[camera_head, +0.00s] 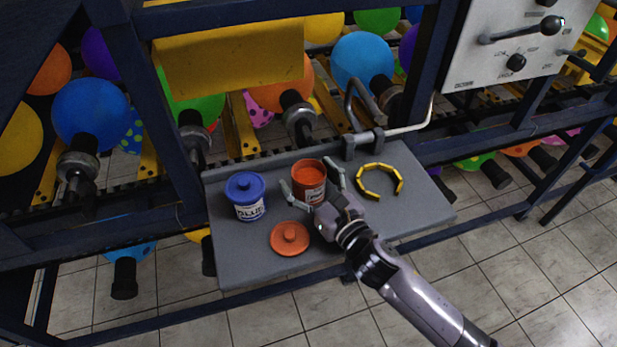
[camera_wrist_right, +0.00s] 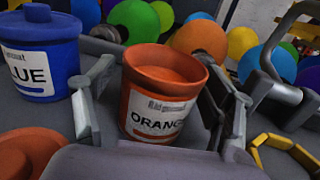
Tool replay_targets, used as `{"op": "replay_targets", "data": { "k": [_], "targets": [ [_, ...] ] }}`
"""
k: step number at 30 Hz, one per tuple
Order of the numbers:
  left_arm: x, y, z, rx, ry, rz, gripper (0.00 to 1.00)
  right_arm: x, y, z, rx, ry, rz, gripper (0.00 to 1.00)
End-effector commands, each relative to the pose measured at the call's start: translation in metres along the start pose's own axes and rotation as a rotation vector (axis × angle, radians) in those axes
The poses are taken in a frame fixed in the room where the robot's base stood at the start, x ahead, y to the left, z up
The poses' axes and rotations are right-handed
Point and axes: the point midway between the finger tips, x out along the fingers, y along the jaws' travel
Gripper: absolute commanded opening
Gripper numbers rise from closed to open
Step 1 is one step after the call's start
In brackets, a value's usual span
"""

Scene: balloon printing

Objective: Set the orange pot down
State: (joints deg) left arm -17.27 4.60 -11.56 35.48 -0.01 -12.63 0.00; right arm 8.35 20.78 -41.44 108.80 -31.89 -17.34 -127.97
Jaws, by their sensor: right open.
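The orange pot (camera_head: 308,180) stands upright and lidless on the grey shelf (camera_head: 345,245), with orange contents at its top. In the right wrist view the orange pot (camera_wrist_right: 158,100) shows its label toward me. My right gripper (camera_head: 315,185) is open, with one finger on each side of the pot. Gaps show between the fingers and the pot in the right wrist view. The orange lid (camera_head: 290,238) lies flat on the shelf in front of the pot. My left gripper is not in view.
A lidded blue pot (camera_head: 246,196) stands left of the orange pot. A yellow and black ring (camera_head: 379,181) lies to the right. A bent grey pipe (camera_head: 395,131) rises at the shelf's back edge. The shelf's right end is clear. Balloons hang behind the blue frame.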

Motion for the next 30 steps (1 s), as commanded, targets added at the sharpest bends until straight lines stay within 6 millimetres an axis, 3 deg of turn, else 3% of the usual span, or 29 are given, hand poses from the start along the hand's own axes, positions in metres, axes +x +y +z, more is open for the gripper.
{"op": "replay_targets", "data": {
  "k": [11, 24, 30],
  "targets": [
    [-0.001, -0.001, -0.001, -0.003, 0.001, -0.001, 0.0, -0.004, 0.0, 0.002, -0.001, 0.001, 0.0, 0.77],
    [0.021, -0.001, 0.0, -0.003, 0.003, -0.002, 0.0, -0.09, 0.0, -0.001, 0.0, 0.003, 0.0, 0.77],
    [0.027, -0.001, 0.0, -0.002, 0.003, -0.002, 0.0, -0.114, 0.0, 0.001, 0.001, 0.001, -0.001, 0.77]
  ]
}}
